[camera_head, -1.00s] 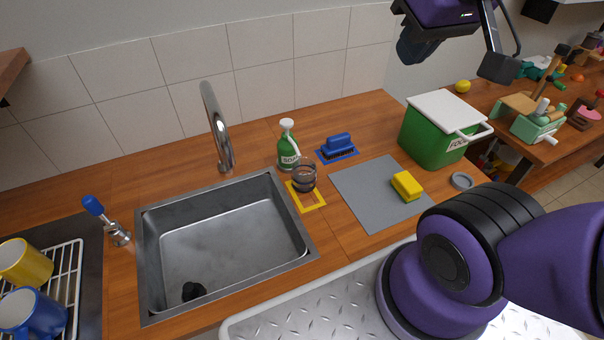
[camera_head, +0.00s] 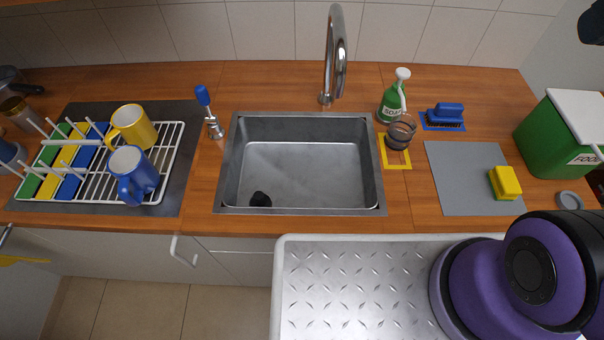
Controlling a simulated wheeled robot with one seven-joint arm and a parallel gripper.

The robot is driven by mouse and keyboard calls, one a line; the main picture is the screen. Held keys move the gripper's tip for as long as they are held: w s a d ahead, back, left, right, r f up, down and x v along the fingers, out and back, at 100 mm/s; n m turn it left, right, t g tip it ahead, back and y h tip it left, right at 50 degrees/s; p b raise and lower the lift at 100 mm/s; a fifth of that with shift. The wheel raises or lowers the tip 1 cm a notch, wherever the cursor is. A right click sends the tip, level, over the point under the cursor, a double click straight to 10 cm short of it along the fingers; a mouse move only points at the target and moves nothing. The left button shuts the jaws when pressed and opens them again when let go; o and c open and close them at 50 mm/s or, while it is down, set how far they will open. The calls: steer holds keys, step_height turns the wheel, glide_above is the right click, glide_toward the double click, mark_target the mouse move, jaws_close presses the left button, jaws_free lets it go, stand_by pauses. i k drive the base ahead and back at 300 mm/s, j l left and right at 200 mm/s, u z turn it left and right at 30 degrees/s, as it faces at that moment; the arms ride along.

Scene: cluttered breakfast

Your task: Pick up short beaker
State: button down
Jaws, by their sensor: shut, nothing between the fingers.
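My gripper's fingers do not show in this view.
The steel sink (camera_head: 300,205) and tall faucet (camera_head: 334,60) are left of the beaker. A blue brush (camera_head: 445,114), grey mat (camera_head: 455,175), yellow sponge (camera_head: 505,182) and green food bin (camera_head: 550,140) are to its right. Mugs stand on the rack (camera_head: 170,165) at left.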

mark_target(402, 127)
steer(key=k+j, duration=0.15)
steer(key=j, duration=0.25)
steer(key=k+j, duration=0.15)
steer(key=j, duration=0.25)
steer(key=k+j, duration=0.15)
steer(key=j, duration=0.25)
steer(key=j+z, duration=0.05)
